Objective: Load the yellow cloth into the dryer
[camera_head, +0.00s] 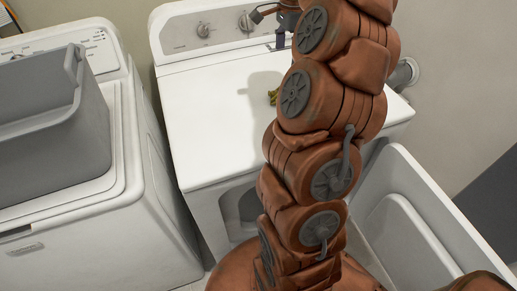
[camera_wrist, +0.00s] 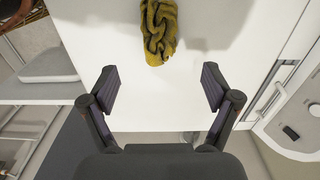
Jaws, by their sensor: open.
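The yellow cloth (camera_wrist: 158,32) lies bunched and twisted on a white top, at the upper middle of the wrist view. In the head view only a small bit of the cloth (camera_head: 272,97) shows on top of the white dryer (camera_head: 215,120), the rest hidden behind my arm. My gripper (camera_wrist: 162,88) is open and empty, its two fingers wide apart. The cloth is beyond the fingertips, not between them.
A white washer (camera_head: 130,200) stands left of the dryer, with a grey basket (camera_head: 50,140) on it. A control panel with knobs (camera_head: 205,30) rises along the dryer's back.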

